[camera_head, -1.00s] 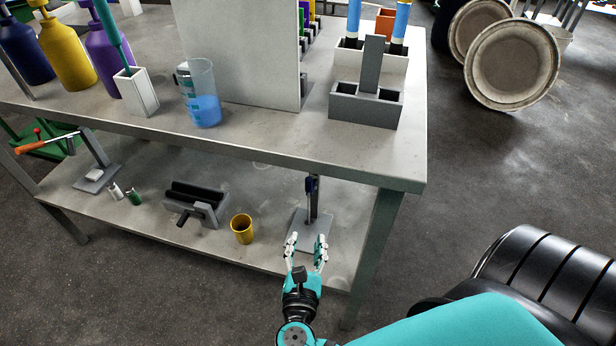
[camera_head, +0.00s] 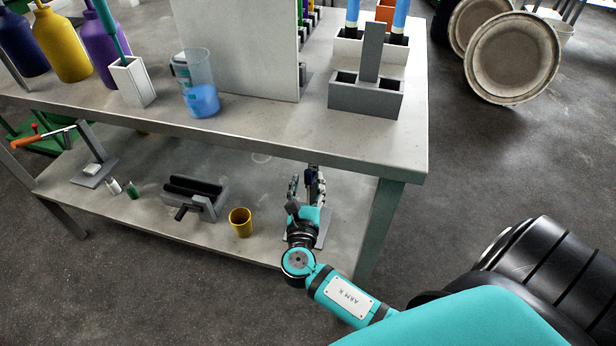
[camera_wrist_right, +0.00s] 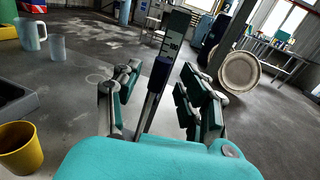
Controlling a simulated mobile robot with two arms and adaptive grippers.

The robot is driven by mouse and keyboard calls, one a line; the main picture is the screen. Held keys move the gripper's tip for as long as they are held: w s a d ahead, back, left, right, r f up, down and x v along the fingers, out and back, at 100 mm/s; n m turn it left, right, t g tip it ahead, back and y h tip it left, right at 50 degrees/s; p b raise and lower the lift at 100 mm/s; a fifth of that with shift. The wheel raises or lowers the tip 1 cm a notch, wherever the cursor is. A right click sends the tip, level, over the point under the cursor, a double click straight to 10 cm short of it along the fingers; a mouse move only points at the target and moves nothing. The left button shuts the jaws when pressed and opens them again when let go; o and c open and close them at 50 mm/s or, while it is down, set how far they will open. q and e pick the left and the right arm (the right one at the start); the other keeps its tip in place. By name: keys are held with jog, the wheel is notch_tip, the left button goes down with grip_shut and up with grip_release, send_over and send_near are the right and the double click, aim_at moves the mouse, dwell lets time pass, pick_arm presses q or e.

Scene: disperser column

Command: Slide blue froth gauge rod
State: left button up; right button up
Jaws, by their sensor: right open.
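The froth gauge stands upright on the lower shelf near its right end, on a grey base plate (camera_head: 324,230). In the right wrist view its dark post with a scale (camera_wrist_right: 175,38) rises behind a dark blue sliding piece (camera_wrist_right: 161,72) on a thin metal rod (camera_wrist_right: 148,112). My right gripper (camera_head: 307,184) reaches in under the tabletop at the gauge. In the right wrist view the open fingers (camera_wrist_right: 160,92) stand on either side of the blue piece, with visible gaps. In the head view the gripper hides most of the gauge. My left gripper is not in view.
A yellow cup (camera_head: 240,222) stands left of my right gripper, with a grey cradle (camera_head: 208,200) beyond it. The tabletop edge (camera_head: 300,150) hangs over the lower shelf. A table leg (camera_head: 380,225) is close on the right.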

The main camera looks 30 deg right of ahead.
jog(key=shift+x, duration=1.45)
jog(key=shift+c, duration=0.3)
grip_shut()
jog(key=shift+f, duration=0.2)
